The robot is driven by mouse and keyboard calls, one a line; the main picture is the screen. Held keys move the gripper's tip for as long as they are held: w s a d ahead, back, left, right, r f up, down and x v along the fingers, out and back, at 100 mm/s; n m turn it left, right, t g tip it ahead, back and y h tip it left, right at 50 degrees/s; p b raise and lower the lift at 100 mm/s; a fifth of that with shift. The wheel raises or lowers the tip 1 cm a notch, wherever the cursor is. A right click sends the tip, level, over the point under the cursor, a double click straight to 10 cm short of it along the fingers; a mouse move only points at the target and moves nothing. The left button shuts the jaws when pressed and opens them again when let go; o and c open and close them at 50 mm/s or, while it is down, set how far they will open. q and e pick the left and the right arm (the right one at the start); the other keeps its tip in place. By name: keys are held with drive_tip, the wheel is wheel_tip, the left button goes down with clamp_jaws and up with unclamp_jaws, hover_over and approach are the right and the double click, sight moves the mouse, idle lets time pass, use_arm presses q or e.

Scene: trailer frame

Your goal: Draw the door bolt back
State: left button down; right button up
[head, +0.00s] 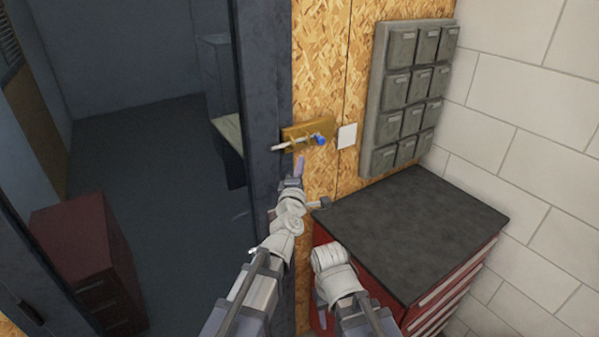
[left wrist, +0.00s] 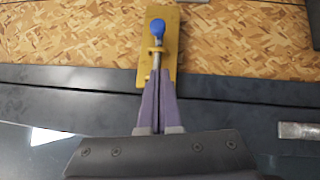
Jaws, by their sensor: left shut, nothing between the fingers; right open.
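The door bolt has a gold plate (head: 293,132) on the wood-chip wall beside the dark door frame. Its silver rod (head: 281,147) sticks out left across the frame edge, and a blue knob (head: 318,139) sits at the right. In the left wrist view the blue knob (left wrist: 157,26) and gold plate (left wrist: 171,50) lie beyond my fingertips. My left gripper (head: 299,162) is shut and empty, just below the bolt; its fingers (left wrist: 157,75) hide part of the rod. Contact cannot be told. My right gripper (head: 320,302) is open, low by the red cabinet, partly hidden by its wrist.
A red cabinet with a dark top (head: 415,225) stands at the right. Grey wall boxes (head: 400,85) hang above it, with a white plate (head: 347,136) near the bolt. A metal handle (head: 318,204) juts out below the bolt. The dark doorway area (head: 150,160) at left is open.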

use_arm(q)
drive_tip(key=w+d+r+p, duration=0.1)
drive_tip(key=w+d, duration=0.2)
drive_tip(key=w, duration=0.4)
drive_tip(key=shift+w+d, duration=0.15)
drive_tip(key=shift+d, duration=0.15)
drive_tip(key=w+d, duration=0.1)
drive_tip(key=d, duration=0.1)
drive_tip(key=w+d, duration=0.2)
drive_tip(key=shift+w+d+r, duration=0.1)
drive_tip(key=shift+d, duration=0.1)
